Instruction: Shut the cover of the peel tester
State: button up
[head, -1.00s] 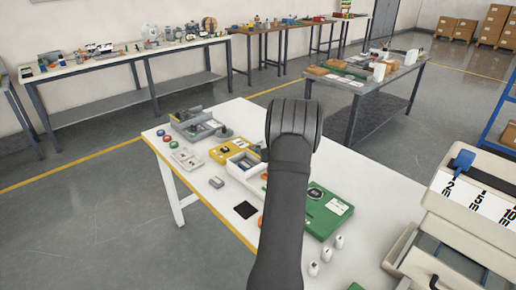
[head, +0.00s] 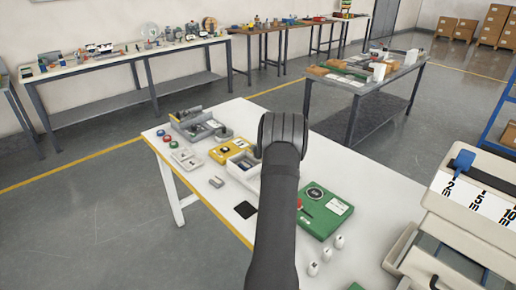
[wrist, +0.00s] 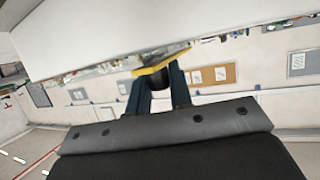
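I cannot tell for certain which device is the peel tester. A green unit (head: 325,212) with a round dial and a red part stands on the white table, right of my arm. A yellow box (head: 222,152) stands left of my arm. My gripper is hidden behind my arm in the head view. In the wrist view my gripper (wrist: 160,75) has two dark blue fingers spaced apart. A dark rounded thing (wrist: 157,80) shows between them, by a yellow-edged plate (wrist: 162,61). I cannot tell whether the fingers touch either.
A grey tray unit (head: 195,125), a white box (head: 241,165) and a black square (head: 245,209) are on the white table (head: 205,225). Several small white pieces (head: 326,255) lie near the front. A beige machine (head: 470,200) with a blue lever stands at right.

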jog(key=s+a, duration=0.7)
jog(key=shift+s+a, duration=0.1)
jog(key=shift+a, duration=0.05)
grip_shut()
jog(key=shift+s+a, duration=0.2)
jog(key=shift+a, duration=0.1)
jog(key=o, duration=0.8)
grip_release()
jog(key=shift+s, duration=0.1)
jog(key=shift+o, duration=0.3)
jog(key=shift+d, duration=0.1)
